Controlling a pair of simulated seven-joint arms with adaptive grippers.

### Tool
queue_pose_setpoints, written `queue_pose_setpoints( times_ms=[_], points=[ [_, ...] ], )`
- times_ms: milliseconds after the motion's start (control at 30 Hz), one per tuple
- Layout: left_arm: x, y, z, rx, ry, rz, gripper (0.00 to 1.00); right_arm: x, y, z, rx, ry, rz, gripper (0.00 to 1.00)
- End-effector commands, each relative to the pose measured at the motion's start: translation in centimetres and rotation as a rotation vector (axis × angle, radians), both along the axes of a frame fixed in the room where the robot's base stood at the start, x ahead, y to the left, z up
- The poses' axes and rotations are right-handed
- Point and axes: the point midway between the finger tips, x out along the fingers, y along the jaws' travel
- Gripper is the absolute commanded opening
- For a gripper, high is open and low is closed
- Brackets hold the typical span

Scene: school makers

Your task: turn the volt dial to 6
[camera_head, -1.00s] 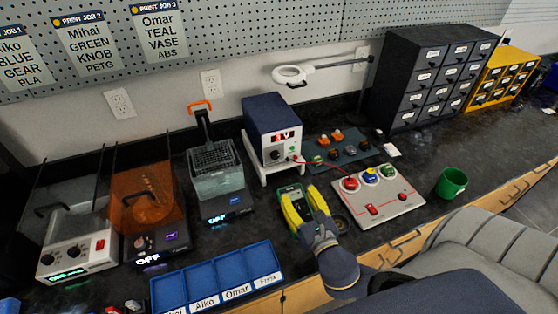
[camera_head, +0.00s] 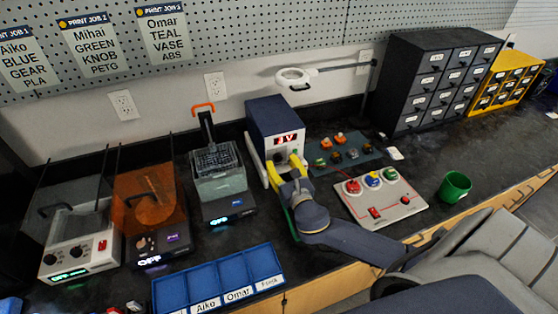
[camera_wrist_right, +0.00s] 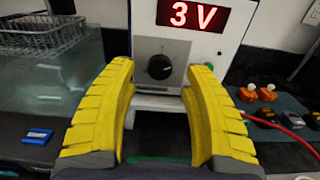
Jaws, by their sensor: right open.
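The power supply (camera_head: 272,116) is a dark blue box with a white front on a white stand, against the back wall. Its red display (camera_wrist_right: 194,16) reads 3 V. The black volt dial (camera_wrist_right: 160,67) sits below the display, with a pale mark on it; in the head view my gripper hides it. My right gripper (camera_head: 276,160) has yellow fingers and is in front of the supply. In the right wrist view its fingers (camera_wrist_right: 160,88) are open, one on each side of the dial and apart from it. My left gripper is not in view.
A red lead (camera_wrist_right: 285,128) runs from the supply's right side. A mat with small parts (camera_head: 345,150) and a button panel (camera_head: 382,198) lie to the right. A wire-basket bath (camera_head: 218,180) stands left. A blue tray (camera_head: 218,278) is at the front.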

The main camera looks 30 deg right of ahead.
Motion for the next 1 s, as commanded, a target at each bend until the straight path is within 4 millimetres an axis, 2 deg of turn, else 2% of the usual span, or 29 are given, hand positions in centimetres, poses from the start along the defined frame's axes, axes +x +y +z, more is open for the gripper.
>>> queue_pose_setpoints(
  times_ms=[100,300,633,667,1000],
  points=[
    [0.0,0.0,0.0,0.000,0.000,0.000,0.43,1.1,-0.2,0.0,0.000,-0.001,0.000,0.50],
    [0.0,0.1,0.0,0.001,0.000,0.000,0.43,2.1,-0.3,0.0,0.001,0.001,0.000,0.50],
    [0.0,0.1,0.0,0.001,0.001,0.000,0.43,2.2,-0.3,0.0,0.001,0.001,0.000,0.50],
    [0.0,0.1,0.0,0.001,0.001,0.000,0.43,2.2,-0.3,0.0,0.001,0.001,0.000,0.52],
    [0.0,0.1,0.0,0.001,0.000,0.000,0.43,2.2,-0.4,0.0,0.001,0.001,0.000,0.12]
  ],
)
